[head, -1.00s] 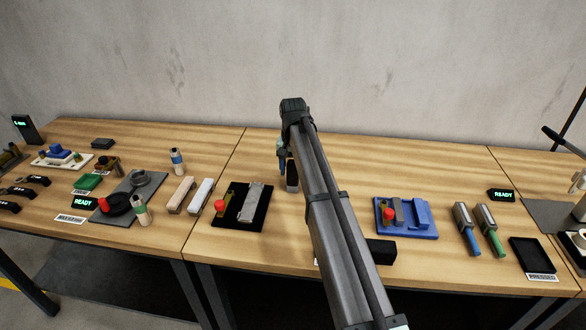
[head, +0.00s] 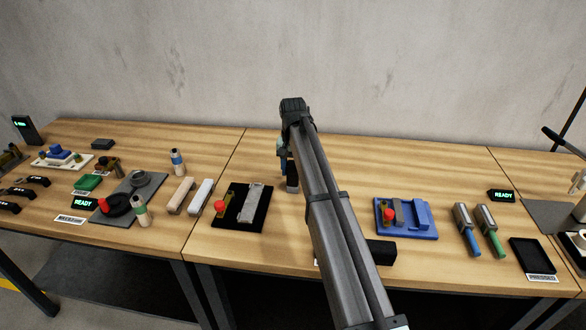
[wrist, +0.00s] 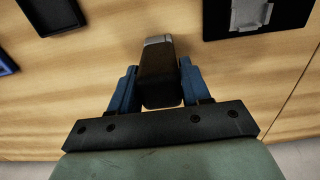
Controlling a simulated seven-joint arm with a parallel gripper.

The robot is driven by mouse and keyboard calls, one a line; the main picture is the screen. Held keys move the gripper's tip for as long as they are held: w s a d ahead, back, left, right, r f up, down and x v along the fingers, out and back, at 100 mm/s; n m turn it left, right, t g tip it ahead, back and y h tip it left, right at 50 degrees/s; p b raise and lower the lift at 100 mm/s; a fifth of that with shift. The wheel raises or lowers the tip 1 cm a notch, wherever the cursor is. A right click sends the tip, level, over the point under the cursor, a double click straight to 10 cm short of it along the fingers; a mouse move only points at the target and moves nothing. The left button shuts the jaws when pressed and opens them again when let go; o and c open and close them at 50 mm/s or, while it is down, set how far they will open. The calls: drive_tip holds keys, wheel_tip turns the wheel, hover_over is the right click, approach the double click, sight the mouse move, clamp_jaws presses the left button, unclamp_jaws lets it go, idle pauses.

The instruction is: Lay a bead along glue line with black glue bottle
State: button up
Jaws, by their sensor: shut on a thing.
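My gripper (wrist: 158,66) has its blue fingers on both sides of a dark, block-shaped body, which I take for the black glue bottle (wrist: 158,86). It has a grey strip at its far end. In the head view my gripper (head: 287,160) is at mid-table, partly hidden behind my arm, with the dark bottle (head: 292,184) below its fingers. I cannot tell whether the bottle touches the table. A black plate (head: 233,222) with a grey piece on it lies to the left and also shows in the wrist view (wrist: 287,27). I cannot make out a glue line.
A beige block (head: 180,195) and a white block (head: 201,196) lie left of the black plate. A blue fixture (head: 425,234) stands right of my arm, near a black block (head: 382,252). Bare wood lies around my gripper.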

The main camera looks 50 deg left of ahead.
drive_tip(key=shift+r, duration=0.1)
drive_tip(key=shift+c, duration=0.2)
drive_tip(key=shift+r, duration=2.95)
drive_tip(key=s+d+r, duration=0.2)
drive_tip(key=s, duration=1.6)
drive_tip(key=shift+s+d+r, duration=0.2)
drive_tip(key=shift+s+r, duration=0.15)
drive_tip(key=shift+r, duration=0.05)
drive_tip(key=shift+f, duration=0.1)
